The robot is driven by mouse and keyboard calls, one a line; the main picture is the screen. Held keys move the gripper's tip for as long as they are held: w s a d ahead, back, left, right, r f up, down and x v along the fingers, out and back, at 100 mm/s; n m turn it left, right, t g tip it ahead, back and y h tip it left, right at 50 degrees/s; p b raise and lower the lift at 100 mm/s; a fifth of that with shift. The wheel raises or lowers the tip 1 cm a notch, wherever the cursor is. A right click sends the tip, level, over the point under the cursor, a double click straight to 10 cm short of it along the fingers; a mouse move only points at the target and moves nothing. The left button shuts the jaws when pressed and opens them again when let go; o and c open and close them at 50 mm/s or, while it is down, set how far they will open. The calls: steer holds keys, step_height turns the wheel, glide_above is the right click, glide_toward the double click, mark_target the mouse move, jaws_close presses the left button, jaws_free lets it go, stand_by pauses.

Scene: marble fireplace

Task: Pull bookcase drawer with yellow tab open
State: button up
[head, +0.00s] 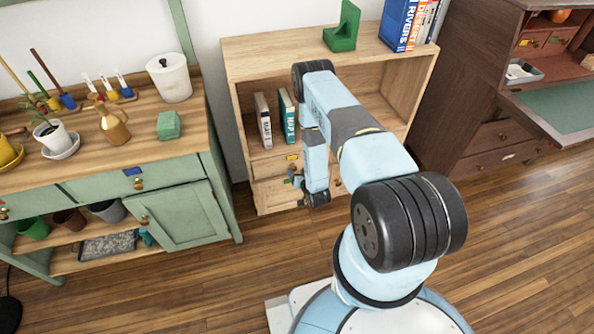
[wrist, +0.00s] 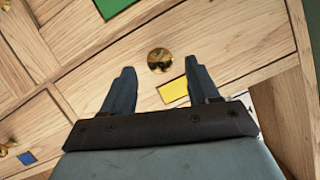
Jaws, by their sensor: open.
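The wooden bookcase (head: 240,62) stands against the wall in the head view. Its yellow tab (head: 292,157) marks a drawer (head: 265,168) low on the left, below the shelf with books. In the wrist view the yellow tab (wrist: 173,92) sits beside a round brass knob (wrist: 159,60) on the drawer front. The drawer looks flush with its neighbours. My gripper (wrist: 161,78) is open and empty, its two dark fingers on either side of the knob and tab. I cannot tell whether they touch the front. In the head view my gripper (head: 296,181) is small and close to the drawers.
Other fronts carry a green tab (wrist: 115,5) and a blue tab (wrist: 25,158) in the wrist view. A green cabinet (head: 185,215) stands left and a dark wooden desk (head: 475,85) right of the bookcase. The wood floor (head: 200,285) in front is clear.

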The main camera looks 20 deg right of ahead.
steer(key=shift+x, duration=1.45)
steer(key=shift+c, duration=0.4)
